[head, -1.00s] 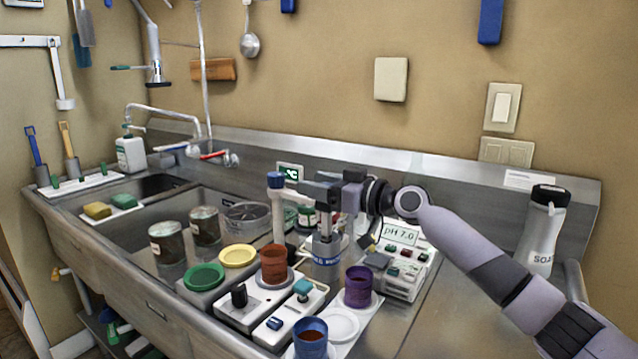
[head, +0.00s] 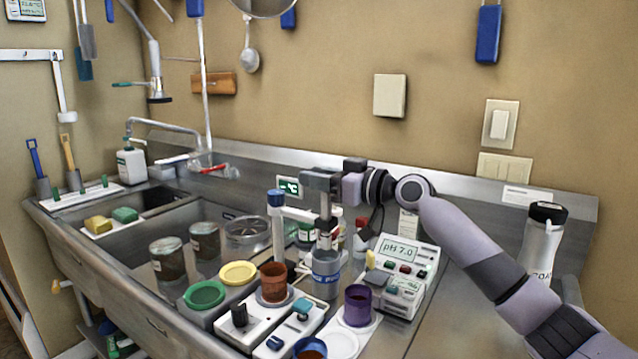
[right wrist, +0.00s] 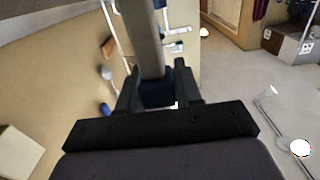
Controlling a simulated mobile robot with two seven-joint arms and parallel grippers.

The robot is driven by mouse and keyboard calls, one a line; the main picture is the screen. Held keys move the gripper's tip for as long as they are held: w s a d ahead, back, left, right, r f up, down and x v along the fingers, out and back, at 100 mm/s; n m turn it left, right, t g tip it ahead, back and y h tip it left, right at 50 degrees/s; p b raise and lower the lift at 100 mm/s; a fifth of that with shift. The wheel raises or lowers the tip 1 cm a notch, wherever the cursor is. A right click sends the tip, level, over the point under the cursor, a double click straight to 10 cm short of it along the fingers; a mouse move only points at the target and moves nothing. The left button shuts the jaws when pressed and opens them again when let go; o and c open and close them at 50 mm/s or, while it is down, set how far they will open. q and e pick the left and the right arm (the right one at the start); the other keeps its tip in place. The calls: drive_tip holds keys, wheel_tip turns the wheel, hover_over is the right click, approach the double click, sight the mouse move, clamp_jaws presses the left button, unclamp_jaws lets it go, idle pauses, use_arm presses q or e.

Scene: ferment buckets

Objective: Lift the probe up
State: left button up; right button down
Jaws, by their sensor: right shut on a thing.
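My right gripper (head: 322,184) is shut on the probe (head: 325,210), a slim grey upright rod. The gripper holds its upper part above the bottle with the blue label (head: 326,280). I cannot tell whether the probe's lower end is clear of the bottle's mouth. In the right wrist view the fingers (right wrist: 158,92) close on a dark blue part of the probe (right wrist: 143,40). The pH meter (head: 398,252), reading "pH 7.0", stands right of the bottle. My left gripper is not in view.
A white post with a blue top (head: 276,225) stands close left of the probe. A brown cup (head: 273,280), a purple cup (head: 358,305) and a blue cup (head: 309,349) are nearby.

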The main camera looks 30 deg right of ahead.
drive_tip(key=shift+d+r, duration=0.1)
drive_tip(key=shift+r, duration=0.3)
drive_tip(key=c, duration=0.8)
unclamp_jaws()
drive_tip(key=shift+c, duration=0.2)
drive_tip(key=shift+f, duration=0.1)
drive_tip(key=shift+s+d+f, duration=0.15)
drive_tip(key=shift+s+d, duration=0.05)
drive_tip(key=shift+s, duration=0.2)
drive_tip(key=b+v, duration=0.2)
drive_tip(key=v, duration=0.4)
drive_tip(key=shift+s, duration=0.1)
